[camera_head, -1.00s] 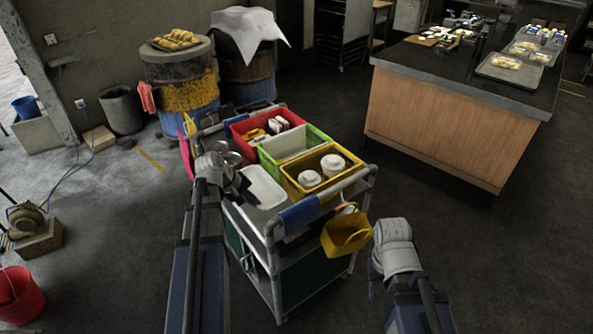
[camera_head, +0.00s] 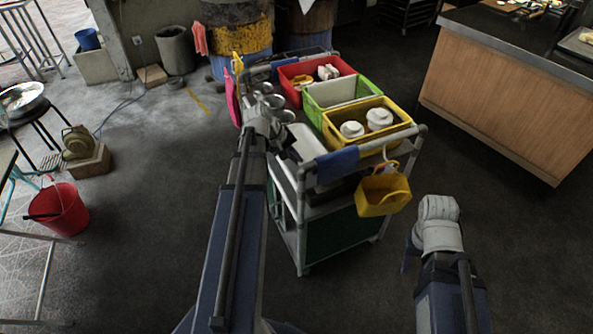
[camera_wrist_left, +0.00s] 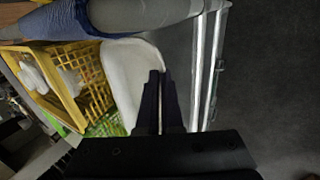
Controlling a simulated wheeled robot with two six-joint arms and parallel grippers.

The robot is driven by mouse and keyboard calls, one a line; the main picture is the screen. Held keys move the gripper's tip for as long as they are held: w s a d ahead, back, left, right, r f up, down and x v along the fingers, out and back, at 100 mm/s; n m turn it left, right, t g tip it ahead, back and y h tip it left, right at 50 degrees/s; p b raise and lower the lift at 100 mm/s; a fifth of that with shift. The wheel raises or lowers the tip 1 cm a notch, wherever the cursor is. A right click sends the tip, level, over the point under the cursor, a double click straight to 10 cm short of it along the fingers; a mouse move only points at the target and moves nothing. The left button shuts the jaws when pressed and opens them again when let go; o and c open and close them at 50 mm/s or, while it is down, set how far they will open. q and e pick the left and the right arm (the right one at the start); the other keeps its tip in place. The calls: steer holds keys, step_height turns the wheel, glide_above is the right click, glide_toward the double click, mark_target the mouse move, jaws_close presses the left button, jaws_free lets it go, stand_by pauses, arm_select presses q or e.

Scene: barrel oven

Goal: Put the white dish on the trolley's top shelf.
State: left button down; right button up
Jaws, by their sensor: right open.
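The white dish (camera_head: 306,141) is at the near left end of the trolley's top shelf (camera_head: 322,203), beside the yellow basket. I cannot tell whether its underside touches the shelf. In the left wrist view the dish (camera_wrist_left: 125,68) shows as a pale rounded tray. My left gripper (camera_head: 281,140) is at the dish's left edge. Its fingers (camera_wrist_left: 161,85) are close together over the rim, with a thin pale strip between them. My right gripper (camera_head: 408,258) is open and empty, low to the right of the trolley.
The top shelf also carries a red crate (camera_head: 293,73), a green crate (camera_head: 368,82) and a yellow basket (camera_head: 391,138) with white containers. A blue-wrapped handle (camera_head: 337,164) and a hanging yellow caddy (camera_head: 383,196) are at the near end. A wooden counter (camera_head: 505,105) stands right.

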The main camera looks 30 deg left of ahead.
mark_target(296, 173)
arm_select(q)
steer(key=shift+f+b, duration=1.9)
steer(key=shift+r, duration=0.15)
steer(key=c, duration=1.5)
jaws_free()
steer(key=shift+f, duration=0.2)
steer(key=shift+o, duration=0.7)
steer(key=shift+r, duration=0.15)
steer(key=shift+s+a+r+p, duration=0.1)
steer(key=shift+r+p, duration=0.25)
steer(key=shift+p, duration=0.1)
steer(key=p+v, duration=1)
steer(key=v, duration=0.1)
